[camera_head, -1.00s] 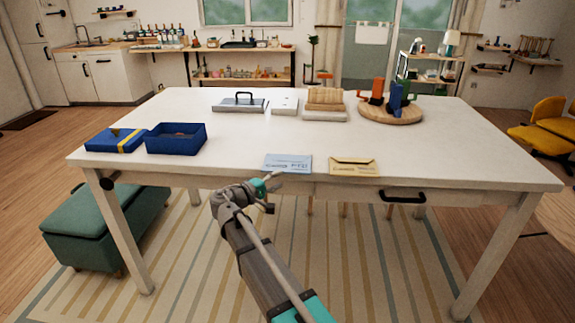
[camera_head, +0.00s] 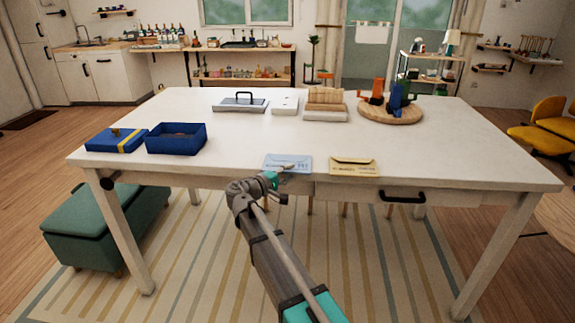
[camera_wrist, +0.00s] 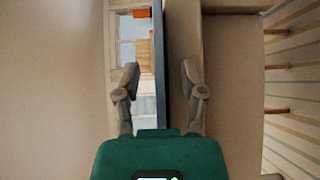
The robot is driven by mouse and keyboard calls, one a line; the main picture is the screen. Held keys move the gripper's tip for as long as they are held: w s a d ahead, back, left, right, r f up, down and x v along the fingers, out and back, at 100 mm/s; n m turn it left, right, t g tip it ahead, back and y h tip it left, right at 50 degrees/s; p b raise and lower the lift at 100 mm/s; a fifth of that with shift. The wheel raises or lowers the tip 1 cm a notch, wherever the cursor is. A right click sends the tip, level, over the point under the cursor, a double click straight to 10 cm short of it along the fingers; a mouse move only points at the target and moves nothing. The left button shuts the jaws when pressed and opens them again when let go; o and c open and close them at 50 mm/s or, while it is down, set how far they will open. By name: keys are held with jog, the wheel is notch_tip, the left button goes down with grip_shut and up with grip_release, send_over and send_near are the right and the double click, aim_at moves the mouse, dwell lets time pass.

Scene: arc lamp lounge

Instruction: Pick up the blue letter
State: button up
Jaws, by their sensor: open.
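The pale blue letter (camera_head: 290,160) lies at the table's front edge, left of a cream letter (camera_head: 354,167). My gripper (camera_head: 284,181) is at the table's front edge, at the near side of the blue letter. In the wrist view my open gripper (camera_wrist: 160,82) has one finger on each side of a thin dark blue strip (camera_wrist: 159,60), which seems to be the letter seen edge-on. There are gaps on both sides, with no grip visible. My gripper covers part of the letter's near edge in the head view.
The white table (camera_head: 245,140) has a drawer with a black handle (camera_head: 403,197) at right front. An open blue box (camera_head: 176,139) and its lid (camera_head: 116,140) stand at left. A round wooden board (camera_head: 390,116) holds coloured items at the back.

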dwell(0.3)
grip_shut()
jog(key=shift+r, duration=0.1)
dwell(0.4)
jog(key=s+r+p, duration=1.3)
jog(key=s, duration=0.1)
jog(key=shift+a, duration=0.35)
jog(key=shift+f, duration=0.1)
dwell(0.4)
